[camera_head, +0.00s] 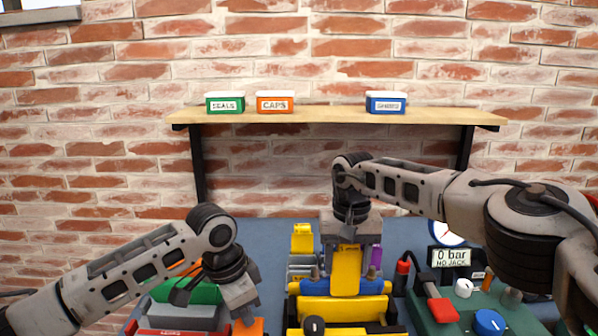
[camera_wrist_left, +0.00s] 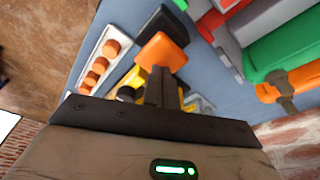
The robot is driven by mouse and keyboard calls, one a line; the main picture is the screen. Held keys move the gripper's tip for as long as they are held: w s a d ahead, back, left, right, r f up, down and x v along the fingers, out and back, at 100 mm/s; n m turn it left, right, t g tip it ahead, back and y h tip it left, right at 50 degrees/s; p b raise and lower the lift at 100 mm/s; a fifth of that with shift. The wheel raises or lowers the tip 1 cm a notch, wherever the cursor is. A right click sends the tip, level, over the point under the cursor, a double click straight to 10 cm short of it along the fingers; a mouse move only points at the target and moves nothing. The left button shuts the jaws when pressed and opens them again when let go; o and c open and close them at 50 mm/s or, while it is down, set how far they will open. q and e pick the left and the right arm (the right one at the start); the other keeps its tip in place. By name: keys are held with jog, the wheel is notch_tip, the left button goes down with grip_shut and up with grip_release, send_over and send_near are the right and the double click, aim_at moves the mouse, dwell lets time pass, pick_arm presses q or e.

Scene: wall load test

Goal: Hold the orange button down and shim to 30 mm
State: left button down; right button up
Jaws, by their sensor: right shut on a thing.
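The orange button (camera_head: 250,327) is at the bottom of the head view. It also shows as an orange square pad in the left wrist view (camera_wrist_left: 161,52). My left gripper (camera_head: 244,312) points down at it; its fingers (camera_wrist_left: 160,88) look closed together, with tips at the pad. How far the button is pressed cannot be told. My right gripper (camera_head: 347,240) is shut on an upright yellow piece (camera_head: 346,272), above the yellow and blue fixture (camera_head: 344,306). Its fingertips are partly hidden. A yellow block (camera_head: 302,238) stands over grey blocks left of it.
A green panel (camera_head: 480,310) at right has a red handle (camera_head: 441,308), knobs and a display (camera_head: 450,257) reading "0 bar NO JACK". Green and red containers (camera_head: 178,318) stand at left. A wall shelf (camera_head: 335,115) holds labelled green, orange and blue boxes.

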aim_at(344, 296)
pick_arm(q)
jog(key=shift+f, duration=0.35)
jog(key=shift+a+x, duration=0.15)
jog(key=shift+x, duration=0.7)
jog(key=shift+a+x, duration=0.15)
jog(key=shift+x, duration=0.7)
jog(key=shift+s+f, duration=0.1)
jog(key=shift+s, duration=0.15)
pick_arm(e)
jog(key=shift+f, duration=0.3)
jog(key=shift+f, duration=1.2)
jog(key=shift+f, duration=0.25)
jog(key=shift+f, duration=1.25)
jog(key=shift+f, duration=0.1)
jog(key=shift+f, duration=0.75)
